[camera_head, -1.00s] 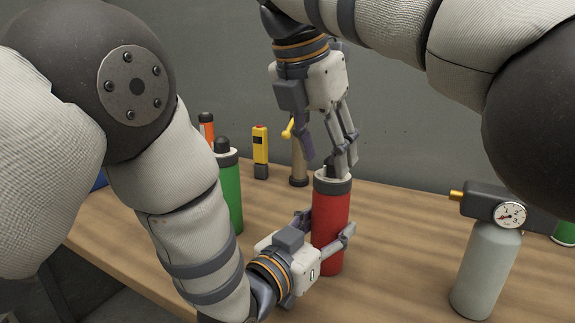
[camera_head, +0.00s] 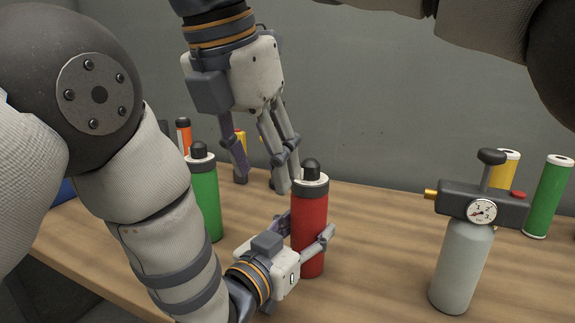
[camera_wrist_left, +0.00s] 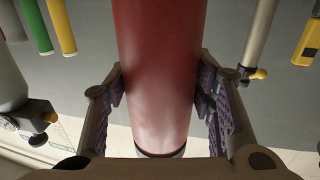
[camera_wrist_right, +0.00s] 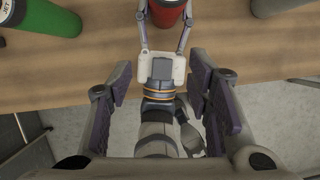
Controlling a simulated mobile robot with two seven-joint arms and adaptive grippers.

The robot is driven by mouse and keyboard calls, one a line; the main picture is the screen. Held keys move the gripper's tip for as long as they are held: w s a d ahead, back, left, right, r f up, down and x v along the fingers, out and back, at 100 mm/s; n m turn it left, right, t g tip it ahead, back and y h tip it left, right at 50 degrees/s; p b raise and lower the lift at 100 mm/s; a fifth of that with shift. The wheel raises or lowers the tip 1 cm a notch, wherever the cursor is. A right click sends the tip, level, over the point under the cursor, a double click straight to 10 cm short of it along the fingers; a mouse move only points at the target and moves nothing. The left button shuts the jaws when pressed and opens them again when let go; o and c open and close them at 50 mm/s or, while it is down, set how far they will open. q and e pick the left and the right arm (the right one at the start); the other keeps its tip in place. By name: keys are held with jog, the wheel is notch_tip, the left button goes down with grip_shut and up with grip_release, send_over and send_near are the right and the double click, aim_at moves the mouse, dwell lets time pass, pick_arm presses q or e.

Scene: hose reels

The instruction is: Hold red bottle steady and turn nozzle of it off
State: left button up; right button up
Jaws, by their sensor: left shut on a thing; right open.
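The red bottle (camera_head: 309,210) stands upright on the wooden table, with a white collar and a black nozzle (camera_head: 311,169) on top. My left gripper (camera_head: 306,230) is shut around its body from the left. The left wrist view also shows the red bottle (camera_wrist_left: 158,70) between the two fingers. My right gripper (camera_head: 262,178) is open and empty, pointing down just left of the nozzle and apart from it. In the right wrist view the jaws (camera_wrist_right: 160,88) are spread, with the red bottle (camera_wrist_right: 168,14) beyond them at the top edge; its nozzle is out of view there.
A green bottle (camera_head: 205,200) stands left of the red one, with an orange item (camera_head: 184,135) behind. A grey bottle with a gauge (camera_head: 461,265) is at right, with yellow and green cylinders (camera_head: 547,195) behind it. The table between red and grey bottles is clear.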

aim_at(311, 162)
jog(key=w+d+r+n+y, duration=0.4)
jog(key=w+d+r+n, duration=0.1)
jog(key=d+r+n, duration=0.4)
jog(key=shift+n, duration=0.6)
jog(key=x, duration=1.2)
jog(key=shift+w+a+f, duration=0.1)
jog(key=shift+w+f, duration=0.1)
jog(key=shift+w, duration=0.05)
jog(key=shift+c, duration=0.6)
jog(key=shift+t, duration=0.3)
grip_shut()
